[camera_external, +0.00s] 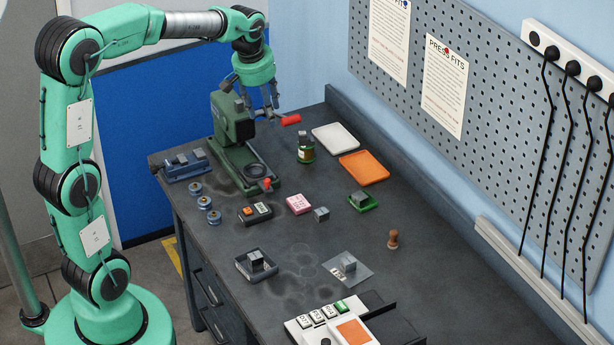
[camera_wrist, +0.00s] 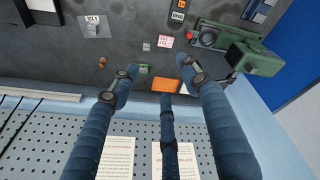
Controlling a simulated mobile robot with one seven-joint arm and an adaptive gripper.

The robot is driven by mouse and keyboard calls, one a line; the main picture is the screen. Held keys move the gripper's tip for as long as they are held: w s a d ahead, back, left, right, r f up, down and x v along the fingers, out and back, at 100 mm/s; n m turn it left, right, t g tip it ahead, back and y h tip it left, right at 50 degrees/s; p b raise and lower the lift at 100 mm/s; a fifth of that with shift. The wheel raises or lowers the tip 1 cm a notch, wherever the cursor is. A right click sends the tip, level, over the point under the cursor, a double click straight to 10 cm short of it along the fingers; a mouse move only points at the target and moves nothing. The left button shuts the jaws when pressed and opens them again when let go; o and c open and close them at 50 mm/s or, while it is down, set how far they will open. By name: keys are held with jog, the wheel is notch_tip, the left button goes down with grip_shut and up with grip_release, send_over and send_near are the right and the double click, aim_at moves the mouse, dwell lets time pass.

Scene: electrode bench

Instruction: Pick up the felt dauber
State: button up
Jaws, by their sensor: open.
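The small brown upright piece that looks like the felt dauber (camera_external: 393,239) stands on the right part of the bench, with clear bench around it. In the wrist view it is a small orange-brown thing (camera_wrist: 102,62) left of the fingers. My gripper (camera_external: 264,106) is high above the far end of the bench, by the top of the green press, well apart from the dauber. Its blue fingers (camera_wrist: 160,78) are spread open in the wrist view, with nothing between them.
The green press (camera_external: 235,140) with a red handle stands by my gripper. A green bottle (camera_external: 305,148), white tray (camera_external: 335,138) and orange tray (camera_external: 363,168) lie beyond it. A green tray with a block (camera_external: 363,201) is nearest behind the dauber. A pegboard wall (camera_external: 490,110) borders the right.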

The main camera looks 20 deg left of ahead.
jog(key=w+d+f, duration=0.4)
jog(key=d, duration=0.4)
jog(key=n+g+y+p, duration=0.1)
jog(key=n+g+p, duration=0.1)
jog(key=g, duration=0.1)
send_over(394, 232)
notch_tip(394, 232, down, 22)
jog(key=shift+d, duration=0.1)
jog(key=shift+f, duration=4.25)
jog(key=shift+f, duration=0.15)
jog(key=shift+f+b, duration=0.45)
jog(key=shift+f, duration=2.05)
